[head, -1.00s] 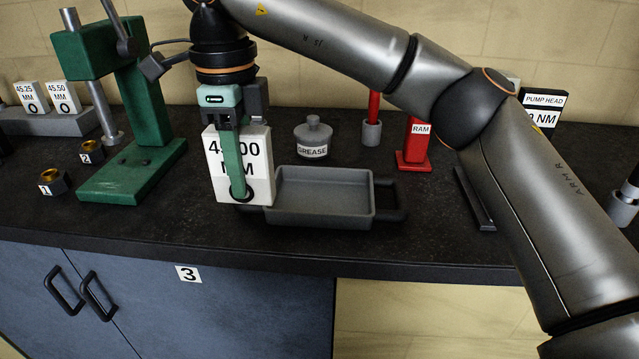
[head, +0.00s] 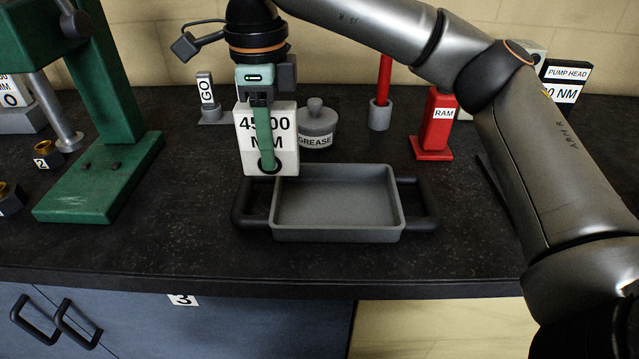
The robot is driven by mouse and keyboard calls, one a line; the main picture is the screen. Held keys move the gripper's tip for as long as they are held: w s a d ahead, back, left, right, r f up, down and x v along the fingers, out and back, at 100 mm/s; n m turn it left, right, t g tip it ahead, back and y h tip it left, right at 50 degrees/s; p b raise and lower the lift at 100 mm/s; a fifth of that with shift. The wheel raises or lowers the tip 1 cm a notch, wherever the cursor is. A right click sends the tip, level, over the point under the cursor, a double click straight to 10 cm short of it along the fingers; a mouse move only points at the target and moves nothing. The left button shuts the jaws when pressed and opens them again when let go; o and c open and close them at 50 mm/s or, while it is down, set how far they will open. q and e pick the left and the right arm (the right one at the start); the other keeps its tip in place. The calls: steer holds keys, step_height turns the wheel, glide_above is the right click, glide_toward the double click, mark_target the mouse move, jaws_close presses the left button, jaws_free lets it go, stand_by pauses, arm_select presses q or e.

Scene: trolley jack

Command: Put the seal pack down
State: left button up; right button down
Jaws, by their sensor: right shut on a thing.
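The seal pack (head: 286,148) is a white upright box marked 45.00 MM with a dark ring low on its face. My right gripper (head: 266,160) is shut on it from above, with a green finger down the front of the face. The pack is at the back left corner of a grey tray (head: 337,236) in the picture and hides that corner. I cannot tell whether its base touches anything. My left gripper is not in view.
A grease pot (head: 317,126) stands right behind the pack, and a GO gauge (head: 207,97) is to its left. A red RAM block (head: 434,130) stands at the right. A green press (head: 110,160) is at the left. The bench between press and tray is clear.

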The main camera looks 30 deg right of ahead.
steer(key=d+f, duration=0.4)
steer(key=s+d+f, duration=0.1)
steer(key=d+f, duration=0.1)
steer(key=shift+s+d+f, duration=0.1)
steer(key=shift+d+f, duration=0.2)
steer(key=shift+d, duration=0.05)
step_height(320, 180, down, 2)
steer(key=shift+d+f, duration=0.15)
steer(key=shift+f, duration=0.5)
steer(key=shift+f+b, duration=0.15)
steer(key=shift+b, duration=0.2)
steer(key=c, duration=0.6)
jaws_free()
step_height(320, 180, up, 12)
steer(key=shift+r+p, duration=0.15)
steer(key=shift+p, duration=0.4)
